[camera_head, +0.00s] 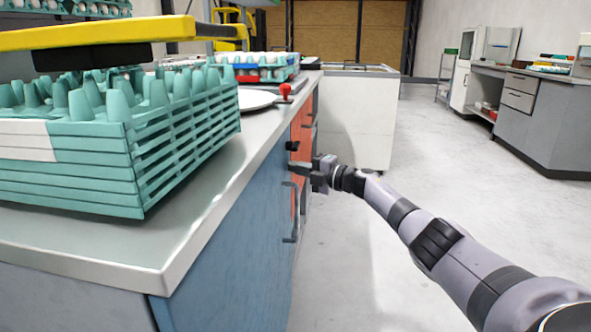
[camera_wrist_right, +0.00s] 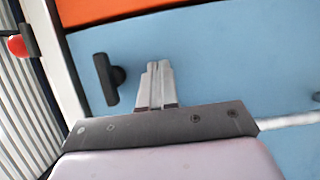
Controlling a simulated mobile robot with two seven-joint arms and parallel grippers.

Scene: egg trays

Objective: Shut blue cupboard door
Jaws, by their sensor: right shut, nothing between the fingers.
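The blue cupboard door (camera_head: 235,245) is in the counter's front, below the metal top, in the head view. It looks flush or nearly flush; I cannot tell whether it is fully shut. A dark bar handle (camera_head: 289,212) is on its far part. My right gripper (camera_head: 294,167) is shut and empty, its tips at the door's far upper part. In the right wrist view the blue door (camera_wrist_right: 235,70) fills most of the picture, with the shut fingers (camera_wrist_right: 157,66) against or just off it. A black handle (camera_wrist_right: 108,80) is beside them. My left gripper is not in view.
An orange cupboard front (camera_head: 302,125) adjoins beyond the blue one. Stacked teal egg trays (camera_head: 100,180), a white plate (camera_head: 257,98) and a red knob (camera_head: 285,89) are on the counter (camera_head: 190,215). A white cabinet (camera_head: 355,120) stands behind. The floor at right is clear.

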